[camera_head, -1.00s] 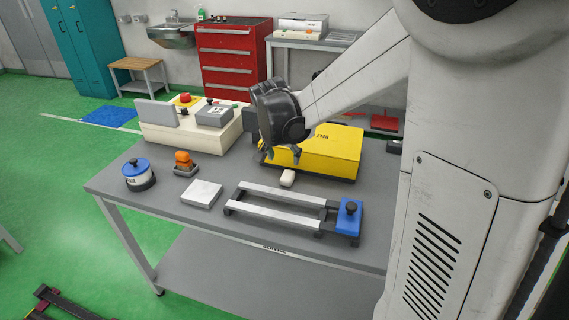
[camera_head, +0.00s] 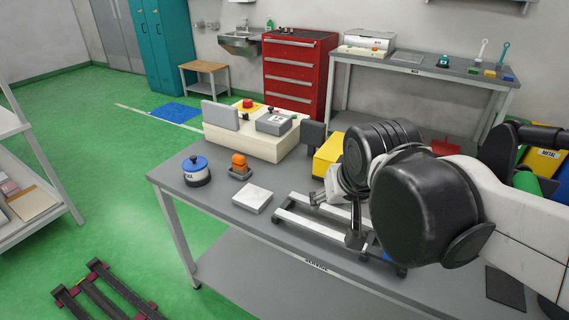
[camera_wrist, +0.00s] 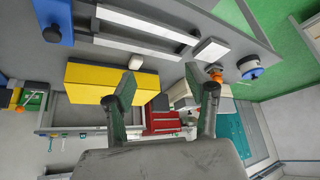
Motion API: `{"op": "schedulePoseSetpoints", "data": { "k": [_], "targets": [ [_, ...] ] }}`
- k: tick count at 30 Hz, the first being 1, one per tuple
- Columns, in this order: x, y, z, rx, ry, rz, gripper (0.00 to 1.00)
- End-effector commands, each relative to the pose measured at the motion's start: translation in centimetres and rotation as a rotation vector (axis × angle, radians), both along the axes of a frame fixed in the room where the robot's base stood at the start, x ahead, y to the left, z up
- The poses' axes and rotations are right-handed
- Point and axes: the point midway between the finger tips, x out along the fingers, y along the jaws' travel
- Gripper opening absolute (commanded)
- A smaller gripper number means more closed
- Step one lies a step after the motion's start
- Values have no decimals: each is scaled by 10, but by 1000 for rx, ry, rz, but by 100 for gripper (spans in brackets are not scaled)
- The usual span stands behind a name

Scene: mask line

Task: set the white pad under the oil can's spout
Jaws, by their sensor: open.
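A flat white square pad (camera_head: 252,198) lies on the grey table's front left; it also shows in the wrist view (camera_wrist: 210,50). A round can with a blue lid (camera_head: 196,170) stands to its left, also in the wrist view (camera_wrist: 250,67); I cannot make out a spout, so cannot tell if it is the oil can. A small off-white block (camera_wrist: 135,61) lies by the yellow case and is hidden in the head view. My gripper (camera_wrist: 160,72) is open and empty above the table, with nothing between its fingers.
A metal rail frame (camera_head: 300,222) lies right of the pad. A cream control box (camera_head: 258,135) and yellow case (camera_head: 327,155) stand behind. My arm covers the table's right side.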

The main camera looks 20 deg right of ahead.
Motion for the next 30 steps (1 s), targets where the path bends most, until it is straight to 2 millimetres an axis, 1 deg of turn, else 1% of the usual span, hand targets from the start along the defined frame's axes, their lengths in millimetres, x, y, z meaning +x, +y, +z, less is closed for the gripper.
{"op": "schedulePoseSetpoints", "data": {
  "k": [1,4,6,9,11,25,28,30],
  "targets": [
    [-13,5,-2,-4,-11,30,51],
    [-30,12,-5,-15,-32,85,51],
    [-39,16,-7,-21,-45,114,51],
    [-47,20,-9,-28,-58,144,51],
    [-50,21,-10,-30,-62,153,54],
    [-52,22,-10,-31,-66,161,54],
    [-48,23,-8,-29,-62,158,54],
    [-42,25,-4,-25,-56,153,54]
  ]
}}
